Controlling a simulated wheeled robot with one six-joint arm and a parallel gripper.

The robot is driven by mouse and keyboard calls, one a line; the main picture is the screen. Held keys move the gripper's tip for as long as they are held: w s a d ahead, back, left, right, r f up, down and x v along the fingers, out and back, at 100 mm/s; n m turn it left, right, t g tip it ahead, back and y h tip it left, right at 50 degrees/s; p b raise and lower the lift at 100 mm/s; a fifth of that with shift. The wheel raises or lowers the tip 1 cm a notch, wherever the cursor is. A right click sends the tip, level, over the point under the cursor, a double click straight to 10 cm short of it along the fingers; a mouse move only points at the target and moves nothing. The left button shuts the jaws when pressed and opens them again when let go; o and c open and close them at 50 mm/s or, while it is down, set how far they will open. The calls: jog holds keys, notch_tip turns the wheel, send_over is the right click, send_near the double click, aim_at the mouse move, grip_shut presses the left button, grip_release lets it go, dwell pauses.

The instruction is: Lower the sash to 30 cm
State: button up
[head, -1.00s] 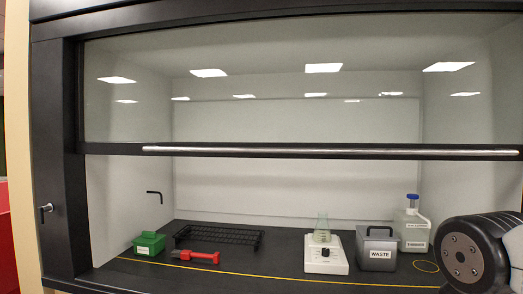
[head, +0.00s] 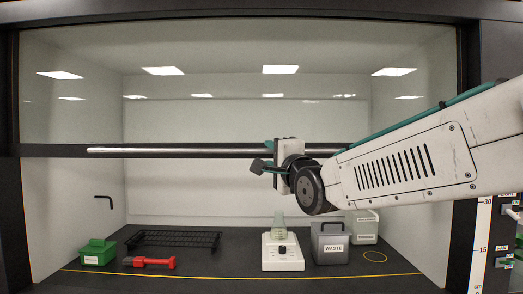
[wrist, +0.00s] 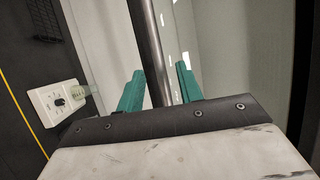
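The sash (head: 75,120) is a large glass pane in a dark frame, with a long silver handle bar (head: 180,151) along its lower edge. In the head view that edge lies higher than the 30 mark on the white scale (head: 485,215) at the right post. My gripper (head: 272,162) is at the handle bar, right of its middle. In the wrist view the two teal fingers of my gripper (wrist: 160,75) stand apart, with the handle bar (wrist: 150,50) running between them. A gap shows beside the right finger. My arm hides the bar's right part.
Inside the hood stand a green box (head: 99,252), a red tool (head: 148,262), a black rack (head: 175,240), a white instrument with a flask (head: 283,253), a grey waste bin (head: 330,245) and a bottle (head: 364,230). A yellow line (head: 210,274) crosses the front worktop.

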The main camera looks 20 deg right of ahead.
aim_at(265, 152)
jog(key=x, duration=0.7)
jog(key=shift+w+f, duration=0.1)
